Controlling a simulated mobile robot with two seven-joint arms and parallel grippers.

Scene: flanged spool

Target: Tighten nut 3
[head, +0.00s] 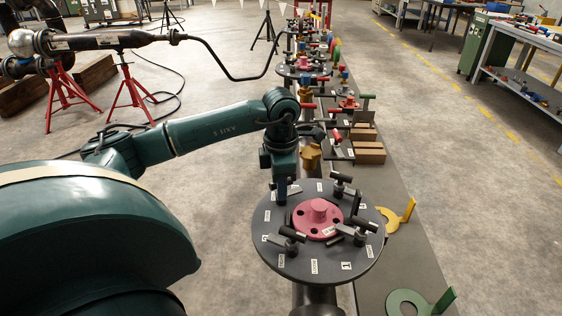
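A dark round flange plate (318,262) stands in front of me with a pink flanged hub (318,216) at its middle. Several grey nut pieces with dark bar handles sit around the hub, among them one at the front left (289,239), one at the front right (360,231) and one at the back (343,183). White labels lie on the plate; one at the front reads 1, and I cannot make out which nut is 3. My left gripper (281,195) points down at the plate's back left edge; its fingers are too dark to read. My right gripper is out of view.
A yellow ring tool (392,219) and a green ring tool (411,303) lie on the dark strip to the right. More flanges and brown blocks (369,153) stand behind. Red stands (131,92) hold a pipe at the back left.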

